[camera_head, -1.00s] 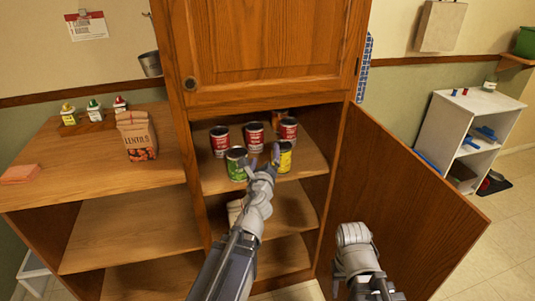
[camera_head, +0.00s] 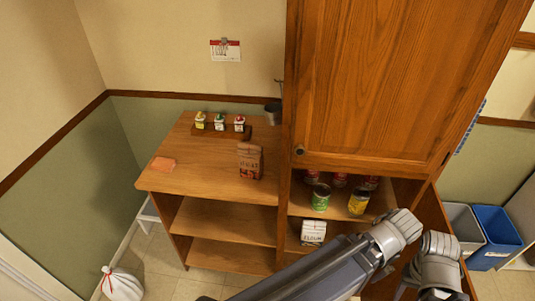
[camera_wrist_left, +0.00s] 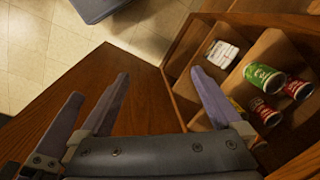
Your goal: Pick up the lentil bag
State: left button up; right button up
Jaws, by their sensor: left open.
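The lentil bag (camera_head: 250,161) is a brown paper bag with dark lettering. It stands upright near the right side of the wooden counter top (camera_head: 195,165), just left of the tall cabinet. It does not show in the left wrist view. My left arm reaches across the lower right of the head view, its fingers hidden there. In the left wrist view my left gripper (camera_wrist_left: 158,98) is open, with nothing between its fingers, near the cabinet door, well right of the bag. My right arm shows at the lower right, but its fingers are not visible.
The cabinet shelf holds a green can (camera_head: 321,197), a yellow can (camera_head: 358,202) and several red cans. A white packet (camera_head: 313,233) sits below. The front counter is clear.

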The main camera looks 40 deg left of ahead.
aim_at(251, 158)
jog(key=u, duration=1.6)
